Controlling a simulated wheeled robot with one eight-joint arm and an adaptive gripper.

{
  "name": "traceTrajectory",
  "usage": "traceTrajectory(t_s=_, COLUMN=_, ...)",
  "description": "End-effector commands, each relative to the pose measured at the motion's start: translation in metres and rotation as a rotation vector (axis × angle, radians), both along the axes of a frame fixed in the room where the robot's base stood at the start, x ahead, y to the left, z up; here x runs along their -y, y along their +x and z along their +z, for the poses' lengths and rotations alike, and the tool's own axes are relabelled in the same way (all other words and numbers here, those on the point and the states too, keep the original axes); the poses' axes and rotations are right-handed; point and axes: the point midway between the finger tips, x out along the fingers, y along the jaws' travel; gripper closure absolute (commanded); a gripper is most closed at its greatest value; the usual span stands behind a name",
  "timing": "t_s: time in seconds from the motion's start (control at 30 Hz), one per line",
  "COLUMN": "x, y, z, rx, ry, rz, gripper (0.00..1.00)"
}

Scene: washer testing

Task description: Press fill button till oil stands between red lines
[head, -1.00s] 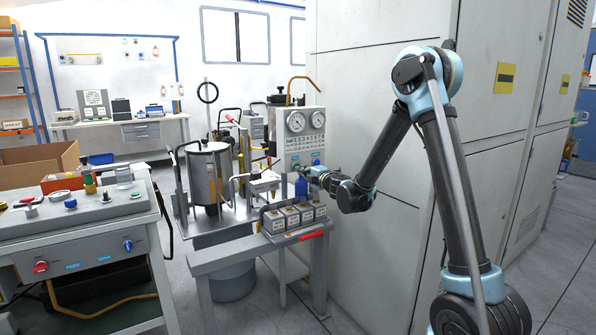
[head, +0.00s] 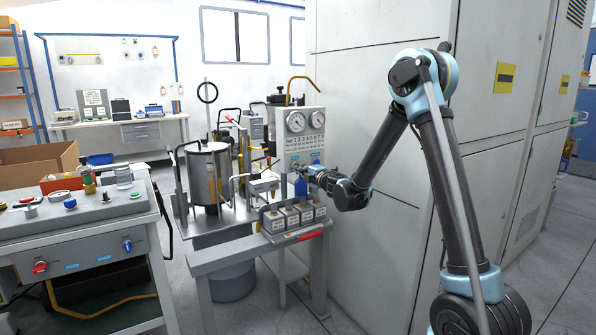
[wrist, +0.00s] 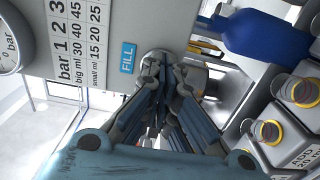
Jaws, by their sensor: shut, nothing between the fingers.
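The blue FILL label (wrist: 128,57) is on the grey panel in the wrist view. A round metal fitting (wrist: 154,57) sits beside it, mostly hidden behind my fingertips; I cannot tell whether they touch it. My gripper (wrist: 160,76) is shut and empty, its tips in front of this fitting. In the head view my gripper (head: 309,171) is at the lower part of the grey gauge panel (head: 291,143).
A blue bottle (wrist: 262,36) stands close to my gripper, with several small labelled containers (wrist: 295,135) near it. In the head view, a metal tank (head: 207,172) stands left of the panel. A large grey cabinet (head: 400,100) closes off the right.

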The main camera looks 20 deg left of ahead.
Motion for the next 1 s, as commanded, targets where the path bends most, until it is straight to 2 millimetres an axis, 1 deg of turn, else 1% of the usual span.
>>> traceTrajectory(t_s=0.23, x=-0.003, y=0.002, z=0.0, rx=0.0, ry=0.0, rz=0.0, gripper=1.0)
traceTrajectory(t_s=0.43, x=0.001, y=0.0, z=0.0, rx=0.0, ry=0.0, rz=0.0, gripper=1.0)
traceTrajectory(t_s=1.0, x=0.035, y=-0.03, z=0.0, rx=0.0, ry=0.0, rz=0.0, gripper=1.0)
